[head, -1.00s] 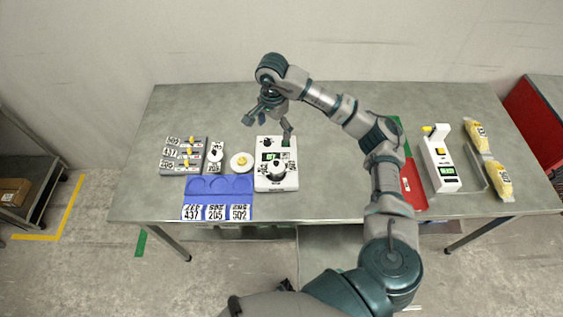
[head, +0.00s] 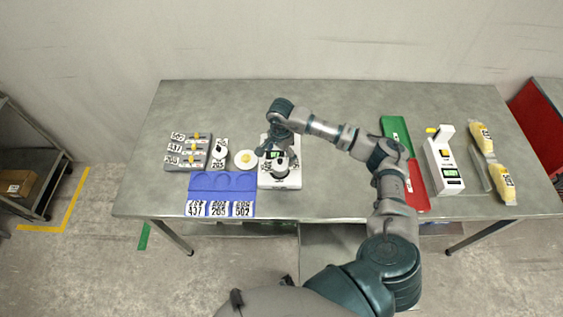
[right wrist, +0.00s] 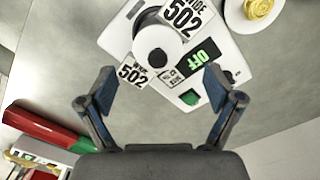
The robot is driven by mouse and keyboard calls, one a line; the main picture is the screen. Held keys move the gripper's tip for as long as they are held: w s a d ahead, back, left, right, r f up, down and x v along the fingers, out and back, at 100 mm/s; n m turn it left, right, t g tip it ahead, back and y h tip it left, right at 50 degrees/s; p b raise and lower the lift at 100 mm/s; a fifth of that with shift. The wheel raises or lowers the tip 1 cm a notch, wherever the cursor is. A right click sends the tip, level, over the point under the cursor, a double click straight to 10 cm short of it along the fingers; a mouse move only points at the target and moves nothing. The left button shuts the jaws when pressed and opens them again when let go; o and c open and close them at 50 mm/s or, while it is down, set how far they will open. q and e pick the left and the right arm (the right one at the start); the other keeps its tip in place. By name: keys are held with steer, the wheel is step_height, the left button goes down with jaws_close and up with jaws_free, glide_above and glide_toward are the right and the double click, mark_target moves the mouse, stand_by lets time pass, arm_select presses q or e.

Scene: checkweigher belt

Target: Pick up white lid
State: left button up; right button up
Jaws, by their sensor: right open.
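A white round lid-like top (right wrist: 157,45) with a dark centre sits on a piece labelled 502 on the white weighing device (right wrist: 222,52). In the head view this piece (head: 282,168) is near the device's front, partly hidden by my right gripper (head: 272,148). In the right wrist view my right gripper (right wrist: 159,75) is open and empty. Its fingers point toward the round top, which lies just beyond and between the fingertips, apart from them. My left gripper is out of view.
A blue tray (head: 222,184) with number cards lies at front left. Behind it are a grey rack (head: 187,160) and a white-topped piece labelled 205 (head: 219,153). Green (head: 396,130) and red (head: 415,188) panels, a white device (head: 442,165) and yellow bags (head: 503,183) are right.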

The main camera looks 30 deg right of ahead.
mark_target(280, 161)
steer(key=shift+s+a+f, duration=0.1)
steer(key=shift+s+f, duration=0.05)
steer(key=shift+f, duration=0.5)
steer(key=shift+s+f, duration=0.1)
steer(key=shift+f, duration=0.5)
steer(key=shift+a+f, duration=0.15)
steer(key=shift+f, duration=0.15)
steer(key=shift+a, duration=0.25)
steer(key=shift+d, duration=0.1)
steer(key=c, duration=0.9)
steer(key=shift+d+f, duration=0.1)
steer(key=shift+d, duration=0.05)
steer(key=shift+c, duration=0.3)
